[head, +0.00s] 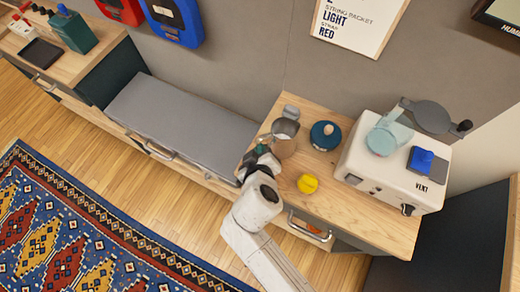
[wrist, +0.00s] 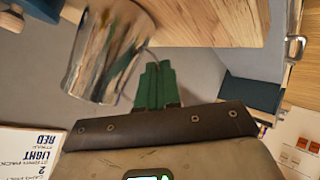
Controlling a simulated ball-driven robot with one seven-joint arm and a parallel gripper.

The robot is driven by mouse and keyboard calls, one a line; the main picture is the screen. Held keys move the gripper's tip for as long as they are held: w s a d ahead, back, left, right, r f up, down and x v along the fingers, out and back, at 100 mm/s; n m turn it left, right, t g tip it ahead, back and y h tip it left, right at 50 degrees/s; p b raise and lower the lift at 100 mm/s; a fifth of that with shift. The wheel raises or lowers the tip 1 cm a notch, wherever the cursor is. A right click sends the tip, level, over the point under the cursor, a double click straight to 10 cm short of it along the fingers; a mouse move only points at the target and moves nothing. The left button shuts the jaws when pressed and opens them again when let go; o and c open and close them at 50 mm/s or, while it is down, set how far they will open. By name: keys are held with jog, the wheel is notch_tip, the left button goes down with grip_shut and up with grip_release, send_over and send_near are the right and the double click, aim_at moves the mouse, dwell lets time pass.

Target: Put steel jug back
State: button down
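The steel jug (head: 285,140) is upright in the head view, over the back left of the wooden counter. It also shows close up in the wrist view (wrist: 108,52), left of the green fingers. My gripper (head: 262,155) is at the jug's left side. In the wrist view its fingers (wrist: 155,85) are nearly together at the jug's handle side and look shut on the thin handle, though the contact is partly hidden. I cannot tell whether the jug's base touches the counter.
A smaller grey object (head: 290,112) is just behind the jug. A dark blue round object (head: 325,135) and a yellow ball-like object (head: 307,184) are on the counter (head: 350,208). A white machine (head: 390,165) stands at right. A lower grey bench top (head: 180,120) at left is bare.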

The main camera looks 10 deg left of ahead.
jog(key=c, duration=1.3)
grip_release()
jog(key=shift+s+r, duration=0.1)
jog(key=v, duration=1.1)
jog(key=shift+s+r+b, duration=0.25)
jog(key=shift+b, duration=0.15)
jog(key=shift+d, duration=0.15)
